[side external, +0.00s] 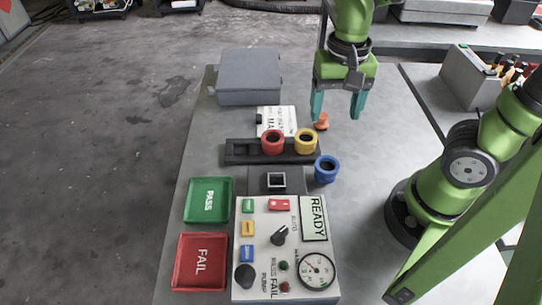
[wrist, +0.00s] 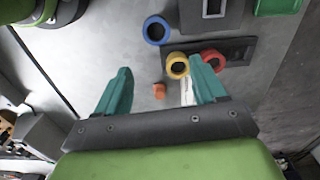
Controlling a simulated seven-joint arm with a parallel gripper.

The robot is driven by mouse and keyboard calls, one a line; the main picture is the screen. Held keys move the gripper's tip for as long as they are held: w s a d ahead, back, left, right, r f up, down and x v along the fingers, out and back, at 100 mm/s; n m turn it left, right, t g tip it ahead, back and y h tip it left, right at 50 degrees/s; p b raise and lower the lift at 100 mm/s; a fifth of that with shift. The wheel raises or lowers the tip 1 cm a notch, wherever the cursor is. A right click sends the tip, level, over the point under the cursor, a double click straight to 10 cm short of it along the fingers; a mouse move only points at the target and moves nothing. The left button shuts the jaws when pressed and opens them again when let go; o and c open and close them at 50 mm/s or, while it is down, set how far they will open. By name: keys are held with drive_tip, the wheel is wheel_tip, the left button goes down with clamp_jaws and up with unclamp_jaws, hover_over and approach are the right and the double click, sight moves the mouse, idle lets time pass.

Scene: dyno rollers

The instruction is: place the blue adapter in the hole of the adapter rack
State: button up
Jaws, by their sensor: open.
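The blue adapter (side external: 327,169) is a thick ring standing on the table, just off the right end of the rack; it also shows in the wrist view (wrist: 157,30). The adapter rack (side external: 240,151) is a dark bar holding a red adapter (side external: 272,141) and a yellow adapter (side external: 306,141). Part of its bare left end shows, but I cannot make out a hole clearly there. My gripper (side external: 337,118) is open and empty, fingers pointing down, above the table behind the rack. The blue adapter lies ahead of the fingers in the wrist view (wrist: 160,98).
A small orange part (side external: 321,122) stands near my fingers. A control panel (side external: 250,284) with READY display, a dark block with a square socket (side external: 277,190), green PASS tray (side external: 208,184), red FAIL tray (side external: 199,287) and grey box (side external: 249,90) share the table. Right of the blue adapter is clear.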

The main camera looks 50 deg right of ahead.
hover_over(326, 168)
drive_tip(key=shift+m, duration=0.4)
wheel_tip(326, 168, down, 11)
drive_tip(key=shift+w+f, duration=0.1)
drive_tip(key=shift+f, duration=0.1)
drive_tip(key=shift+s+f, duration=0.2)
drive_tip(key=shift+f, duration=2.5)
drive_tip(key=c, duration=0.8)
drive_tip(key=shift+r, duration=0.15)
drive_tip(key=shift+c, duration=0.2)
